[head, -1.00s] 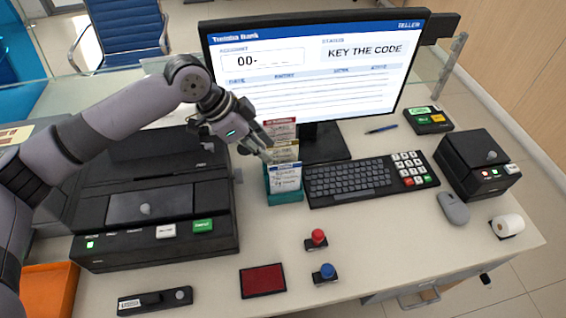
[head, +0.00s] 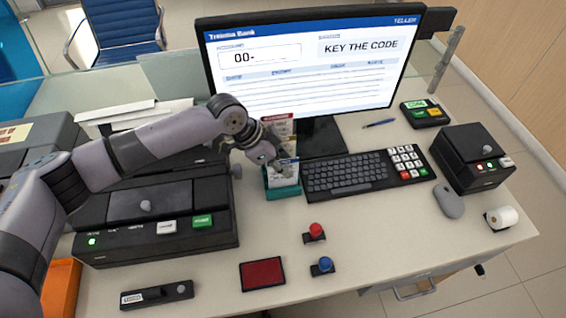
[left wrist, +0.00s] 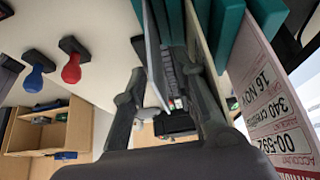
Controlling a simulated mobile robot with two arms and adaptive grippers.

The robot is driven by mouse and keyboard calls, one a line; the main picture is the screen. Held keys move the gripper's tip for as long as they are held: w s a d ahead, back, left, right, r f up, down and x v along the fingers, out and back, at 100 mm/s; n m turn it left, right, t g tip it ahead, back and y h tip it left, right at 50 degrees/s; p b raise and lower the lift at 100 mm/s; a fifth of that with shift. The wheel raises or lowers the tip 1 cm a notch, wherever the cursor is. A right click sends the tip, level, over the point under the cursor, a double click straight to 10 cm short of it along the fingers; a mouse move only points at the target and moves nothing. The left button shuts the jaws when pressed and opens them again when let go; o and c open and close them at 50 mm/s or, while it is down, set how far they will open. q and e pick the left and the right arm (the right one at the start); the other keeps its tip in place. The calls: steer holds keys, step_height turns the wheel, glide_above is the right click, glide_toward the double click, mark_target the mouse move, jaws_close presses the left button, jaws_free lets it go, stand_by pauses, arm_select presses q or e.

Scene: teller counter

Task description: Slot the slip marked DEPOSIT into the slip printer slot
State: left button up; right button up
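Several paper slips (head: 279,128) stand upright in a teal holder (head: 283,192) in front of the monitor; the rearmost has a red header. I cannot read DEPOSIT on any of them. My left gripper (head: 270,156) is at the slips, just above the holder, and partly covers them. In the left wrist view its fingers (left wrist: 166,75) are apart, with a thin pale slip edge (left wrist: 153,55) seen between them. A slip numbered 00-592 (left wrist: 275,105) stands outside the fingers, on the right. My right gripper is not in view.
A large black machine (head: 150,240) with green and white buttons stands at left, a smaller black box (head: 475,155) at right; I cannot tell which is the slip printer. Keyboard (head: 345,175), red stamp (head: 315,231), blue stamp (head: 322,266) and red pad (head: 262,274) lie nearby.

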arm_select(q)
jaws_close()
stand_by(0.7)
steer(key=shift+r, duration=0.1)
steer(key=shift+r+p, duration=5.3)
steer(key=shift+r, duration=0.4)
